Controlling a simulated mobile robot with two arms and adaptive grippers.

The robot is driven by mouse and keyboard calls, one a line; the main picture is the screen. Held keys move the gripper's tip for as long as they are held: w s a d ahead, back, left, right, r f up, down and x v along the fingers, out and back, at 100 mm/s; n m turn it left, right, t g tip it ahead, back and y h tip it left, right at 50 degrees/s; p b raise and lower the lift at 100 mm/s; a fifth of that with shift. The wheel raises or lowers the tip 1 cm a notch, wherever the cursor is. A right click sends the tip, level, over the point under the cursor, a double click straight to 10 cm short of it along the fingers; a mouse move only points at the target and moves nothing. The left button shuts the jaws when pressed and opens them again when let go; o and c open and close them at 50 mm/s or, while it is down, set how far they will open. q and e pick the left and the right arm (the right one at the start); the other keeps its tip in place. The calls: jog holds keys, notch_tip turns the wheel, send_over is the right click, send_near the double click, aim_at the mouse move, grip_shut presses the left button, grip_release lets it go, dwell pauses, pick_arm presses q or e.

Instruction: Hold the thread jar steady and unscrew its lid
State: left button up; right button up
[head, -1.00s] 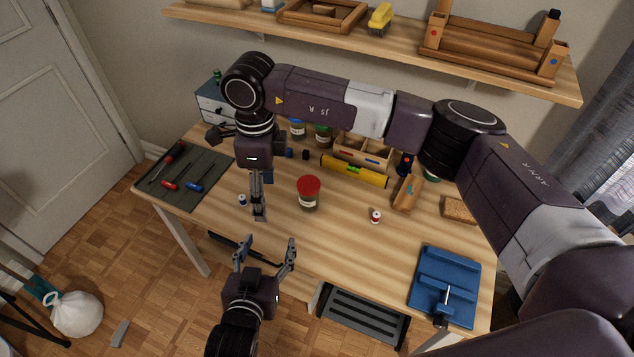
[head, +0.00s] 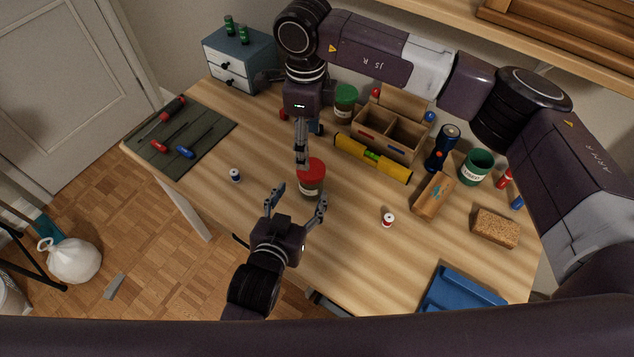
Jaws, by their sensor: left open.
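The jar with a red lid (head: 311,171) and a pale label stands upright on the desk, lid on. My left gripper (head: 298,196) is open just in front of the jar, on the near-left side, its two fingers spread wide; I see no contact. My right gripper (head: 301,164) reaches down from above, its fingertips at the upper-left edge of the red lid in the picture. Its fingers are seen edge-on and overlap, so I cannot tell its opening or whether it touches the lid.
A tool mat (head: 207,143) lies left.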

aim_at(308, 185)
pick_arm(q)
jog(key=shift+w+d+f, duration=0.15)
jog(key=shift+w+f, duration=0.1)
jog(key=shift+f, duration=0.3)
jog(key=x, duration=0.8)
jog(key=shift+r, duration=0.1)
jog(key=shift+s, duration=0.1)
jog(key=shift+c, duration=0.3)
grip_shut()
